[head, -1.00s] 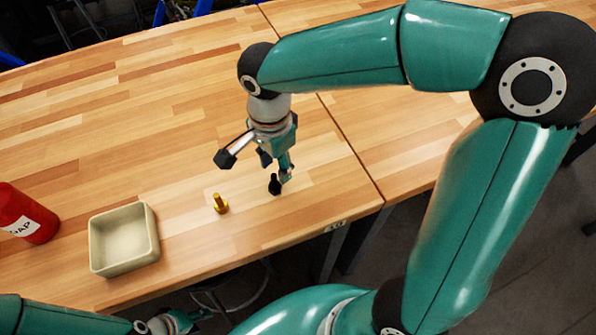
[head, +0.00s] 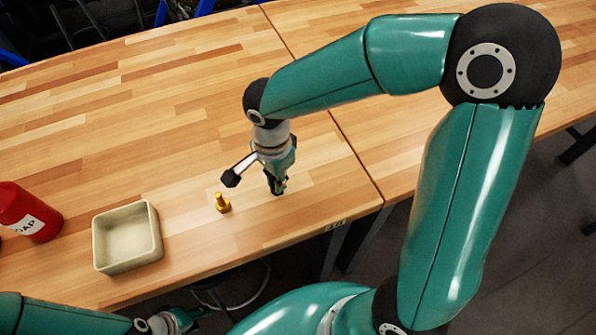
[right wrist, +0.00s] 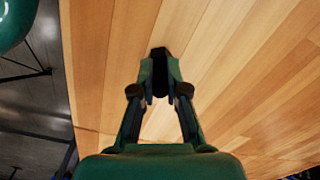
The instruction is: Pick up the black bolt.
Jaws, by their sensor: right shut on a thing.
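The black bolt (right wrist: 158,54) is between the fingertips of my right gripper (right wrist: 160,80) in the right wrist view, with its dark end showing beyond them. In the head view my right gripper (head: 277,186) points down at the table, shut on the bolt, which is mostly hidden by the fingers. I cannot tell whether the bolt still touches the table. My left gripper (head: 172,322) is at the bottom edge of the head view, partly cut off, and its fingers are not clear.
A brass-coloured bolt (head: 222,203) stands on the wooden table (head: 150,110), left of my right gripper. A beige square tray (head: 158,233) and a red bottle (head: 25,212) are further left. The table's front edge is near. The wood behind the gripper is clear.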

